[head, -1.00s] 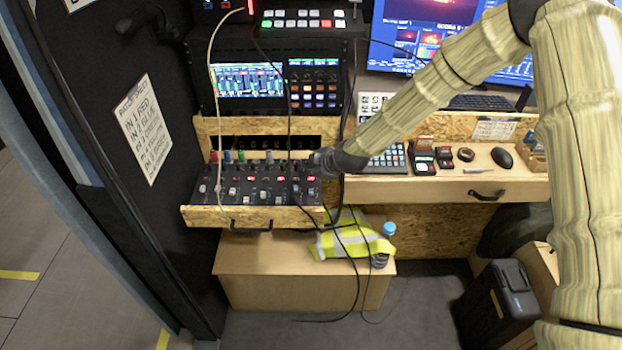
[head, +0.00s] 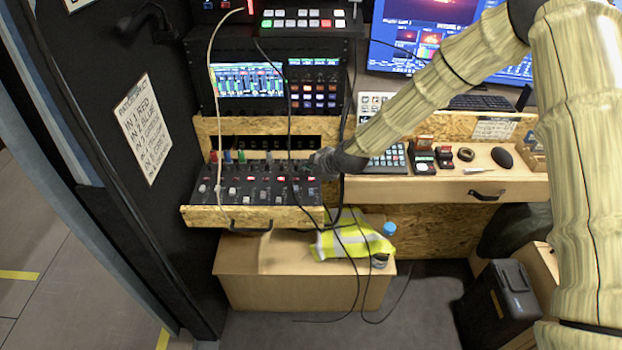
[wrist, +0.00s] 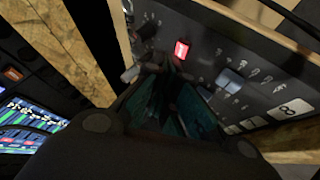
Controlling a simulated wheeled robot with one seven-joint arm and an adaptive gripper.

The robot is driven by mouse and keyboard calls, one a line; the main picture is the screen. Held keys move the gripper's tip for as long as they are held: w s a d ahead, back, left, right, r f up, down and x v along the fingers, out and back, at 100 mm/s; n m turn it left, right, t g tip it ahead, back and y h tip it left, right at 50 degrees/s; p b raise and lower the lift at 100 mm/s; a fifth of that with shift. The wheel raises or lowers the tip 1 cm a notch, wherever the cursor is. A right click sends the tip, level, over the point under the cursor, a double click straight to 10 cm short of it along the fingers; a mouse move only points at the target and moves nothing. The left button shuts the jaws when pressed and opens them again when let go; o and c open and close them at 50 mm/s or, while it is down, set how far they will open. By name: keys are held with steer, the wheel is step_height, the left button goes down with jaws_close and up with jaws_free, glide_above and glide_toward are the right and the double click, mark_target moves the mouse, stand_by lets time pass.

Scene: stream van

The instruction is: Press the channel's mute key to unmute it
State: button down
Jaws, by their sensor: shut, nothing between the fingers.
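The mixer panel (head: 265,190) sits in the pulled-out wooden drawer at left centre, with colored knobs, faders and a row of keys, several lit red. My gripper (head: 316,159) is shut and empty over the panel's right end. In the wrist view a red-lit key (wrist: 181,49) shows just beyond the tips of my gripper (wrist: 165,72). A grey fader cap (wrist: 228,78) and a label reading 8 (wrist: 290,108) lie to the right of it. Whether the fingertips touch the panel, I cannot tell.
Thin cables (head: 289,120) hang across the panel. A rack with a lit screen (head: 248,80) stands behind it. A desk (head: 440,187) with a keypad, small boxes and a mouse (head: 502,158) is to the right. A sign (head: 145,129) hangs on the left wall.

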mark_target(309, 180)
steer(key=shift+f, duration=0.4)
steer(key=shift+f+b, duration=0.25)
steer(key=shift+b, duration=0.1)
stand_by(0.5)
steer(key=shift+r, duration=0.2)
steer(key=shift+r+p, duration=0.3)
steer(key=shift+r, duration=0.25)
steer(key=shift+r, duration=0.1)
step_height(309, 180, up, 6)
steer(key=p, duration=0.2)
steer(key=shift+p, duration=0.35)
stand_by(0.6)
